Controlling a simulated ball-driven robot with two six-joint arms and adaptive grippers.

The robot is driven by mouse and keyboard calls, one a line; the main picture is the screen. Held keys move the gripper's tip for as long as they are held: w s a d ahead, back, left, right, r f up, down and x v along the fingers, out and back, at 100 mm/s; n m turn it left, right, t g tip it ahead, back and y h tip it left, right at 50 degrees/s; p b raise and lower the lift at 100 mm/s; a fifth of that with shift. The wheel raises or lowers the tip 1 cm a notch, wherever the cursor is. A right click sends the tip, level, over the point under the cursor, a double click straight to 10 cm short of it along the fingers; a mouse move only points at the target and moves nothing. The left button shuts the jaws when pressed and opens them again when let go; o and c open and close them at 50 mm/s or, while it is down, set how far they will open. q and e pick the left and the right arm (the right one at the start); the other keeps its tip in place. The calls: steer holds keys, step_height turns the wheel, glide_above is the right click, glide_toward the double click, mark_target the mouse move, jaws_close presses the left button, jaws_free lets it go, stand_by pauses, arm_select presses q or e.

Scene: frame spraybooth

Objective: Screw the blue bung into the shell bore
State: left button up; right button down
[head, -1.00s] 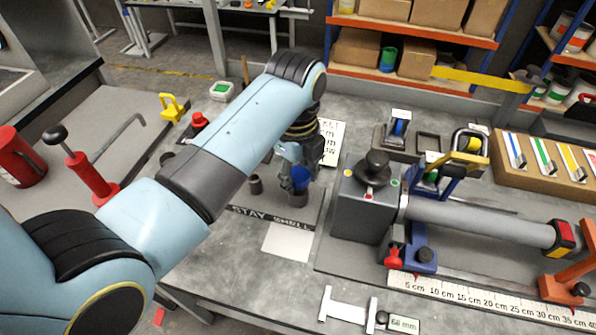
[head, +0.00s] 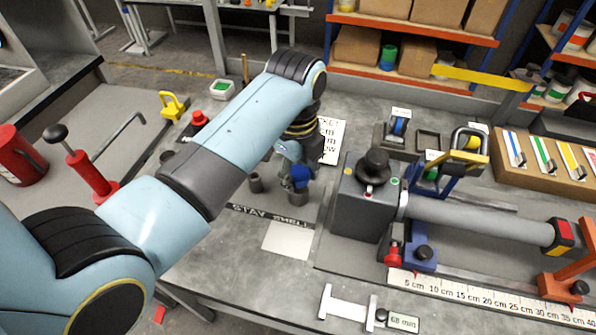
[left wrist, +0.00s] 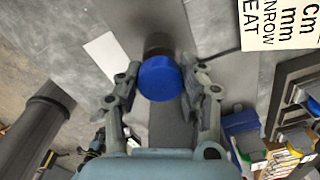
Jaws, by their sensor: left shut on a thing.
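My left gripper (head: 296,180) is shut on the blue bung (head: 300,174), low over the dark grey shell (head: 298,196) on the bench. In the left wrist view the round blue bung (left wrist: 160,80) lies between the two fingers of my left gripper (left wrist: 162,88). The dark shell (left wrist: 157,42) shows just behind the bung in that view. The bung hides the bore, so I cannot tell how deep it sits in it. My right gripper is not in view.
A grey block (head: 362,205) with a long tube (head: 480,222) stands to the right.

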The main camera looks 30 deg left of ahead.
arm_select(q)
steer(key=shift+f, duration=0.6)
stand_by(0.4)
steer(key=shift+r, duration=0.45)
steer(key=shift+f+b, duration=0.35)
steer(key=shift+f, duration=0.5)
stand_by(1.0)
steer(key=o, duration=0.5)
steer(key=c, duration=0.4)
steer(key=shift+o, duration=0.3)
steer(key=shift+r+m+p, duration=0.2)
steer(key=shift+m+p, duration=0.35)
steer(key=shift+m, duration=0.15)
steer(key=shift+f+m, duration=0.15)
steer(key=shift+m, duration=0.55)
steer(key=shift+c, duration=0.5)
steer(key=shift+m, duration=0.6)
jaws_close()
steer(key=shift+m, duration=0.4)
